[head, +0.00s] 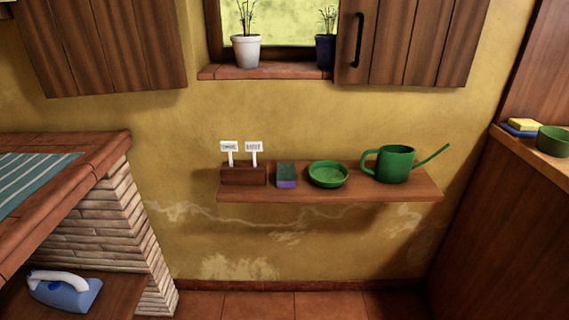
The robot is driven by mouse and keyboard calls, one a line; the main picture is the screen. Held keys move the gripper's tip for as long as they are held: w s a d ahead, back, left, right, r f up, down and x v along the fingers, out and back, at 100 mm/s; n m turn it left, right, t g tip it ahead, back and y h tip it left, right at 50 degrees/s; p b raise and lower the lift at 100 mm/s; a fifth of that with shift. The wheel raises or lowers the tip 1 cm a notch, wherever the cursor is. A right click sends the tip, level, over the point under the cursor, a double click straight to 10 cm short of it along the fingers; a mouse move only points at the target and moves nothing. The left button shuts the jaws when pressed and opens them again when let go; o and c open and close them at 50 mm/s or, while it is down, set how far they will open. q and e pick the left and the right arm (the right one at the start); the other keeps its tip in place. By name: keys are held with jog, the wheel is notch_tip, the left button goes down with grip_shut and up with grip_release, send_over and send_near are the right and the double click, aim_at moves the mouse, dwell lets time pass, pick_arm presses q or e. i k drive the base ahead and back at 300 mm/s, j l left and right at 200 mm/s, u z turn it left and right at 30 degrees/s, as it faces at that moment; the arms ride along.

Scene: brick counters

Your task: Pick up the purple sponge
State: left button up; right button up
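A small sponge (287,183) with a purple lower part and a dark green top sits on the wooden wall shelf (330,194). It stands between a brown wooden box with white label markers (243,175) on its left and a round green dish (328,174) on its right. Small gaps show on both sides of the sponge. Neither of my grippers is in view.
A green watering can (395,164) stands at the shelf's right. A brick counter (75,150) with a striped cloth is at left, a blue iron (64,290) below it. A right-hand counter holds a yellow sponge (525,125) and green bowl (553,140). Floor shows below the shelf.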

aim_at(286, 172)
jog(key=i+l+u, duration=0.15)
jog(key=u, duration=0.2)
jog(key=i+l+u, duration=0.2)
jog(key=u, duration=0.15)
jog(key=i+l+u, duration=0.1)
jog(key=l+u, duration=0.25)
jog(key=j, duration=0.1)
